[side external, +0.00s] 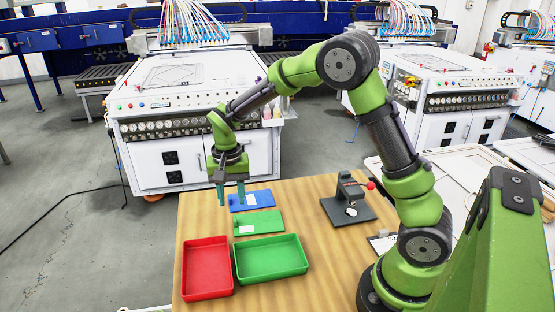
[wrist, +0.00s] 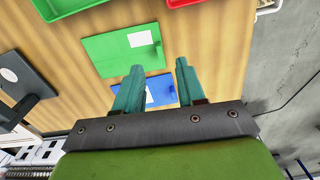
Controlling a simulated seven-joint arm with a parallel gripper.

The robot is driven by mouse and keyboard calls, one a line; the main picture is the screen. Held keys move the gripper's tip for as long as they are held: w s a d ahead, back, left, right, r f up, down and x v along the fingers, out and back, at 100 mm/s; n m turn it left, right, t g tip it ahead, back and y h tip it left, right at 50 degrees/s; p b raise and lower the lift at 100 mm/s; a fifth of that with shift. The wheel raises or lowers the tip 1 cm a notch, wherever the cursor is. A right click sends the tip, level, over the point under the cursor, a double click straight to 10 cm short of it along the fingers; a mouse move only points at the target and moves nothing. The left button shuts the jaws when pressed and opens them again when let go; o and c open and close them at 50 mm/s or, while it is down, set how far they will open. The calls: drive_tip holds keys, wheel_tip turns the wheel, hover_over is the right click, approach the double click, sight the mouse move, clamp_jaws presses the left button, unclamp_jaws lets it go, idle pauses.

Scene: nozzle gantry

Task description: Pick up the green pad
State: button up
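The green pad (side external: 259,224) is a flat sheet with a small white label, lying on the wooden table between the blue pad and the trays. It also shows in the wrist view (wrist: 112,53), ahead of the fingertips and a little left. The blue pad (side external: 251,201) lies just behind it; in the wrist view the blue pad (wrist: 160,90) is partly hidden by my fingers. My gripper (side external: 231,200) points down above the table near the blue pad's left part. In the wrist view my gripper (wrist: 158,72) has its teal fingers apart with nothing between them.
A red tray (side external: 208,294) and a green tray (side external: 272,276) stand at the table's front, both looking empty. A dark press-like device with a red knob (side external: 346,207) stands to the right. Bare wood (side external: 300,205) lies between the pads and the device.

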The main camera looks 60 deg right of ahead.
sight(235, 219)
drive_tip(key=f, duration=0.7)
drive_tip(key=shift+w+d+f, duration=0.15)
drive_tip(key=shift+d+f, duration=0.15)
drive_tip(key=shift+d, duration=0.05)
clamp_jaws()
